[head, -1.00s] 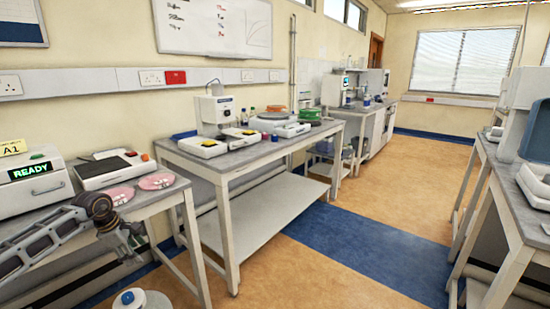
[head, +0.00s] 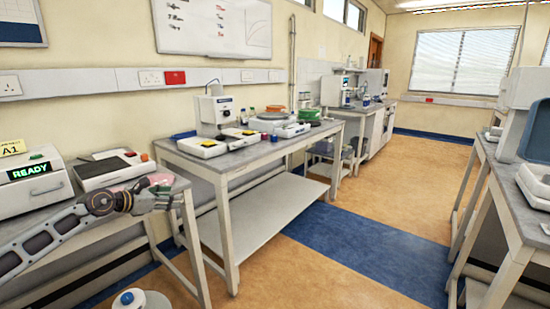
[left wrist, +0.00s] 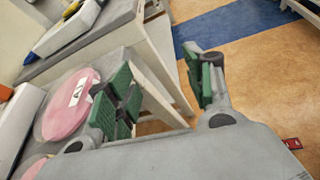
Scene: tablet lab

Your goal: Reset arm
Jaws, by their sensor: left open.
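My left gripper (head: 168,198) is at the lower left of the head view, in front of the right end of the near left bench. It is open and empty, with green finger pads apart in the left wrist view (left wrist: 165,88). A pink disc (left wrist: 70,105) with a white label lies on the bench beside the left finger in the wrist view. In the head view the arm and gripper mostly hide the pink discs (head: 161,179). My right gripper is not in view.
A device showing READY (head: 32,180) and a flat black-topped unit (head: 105,168) stand on the near left bench (head: 60,225). A second bench (head: 235,165) holds several instruments. Another bench (head: 505,185) stands at the right. The floor between (head: 345,240) is clear.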

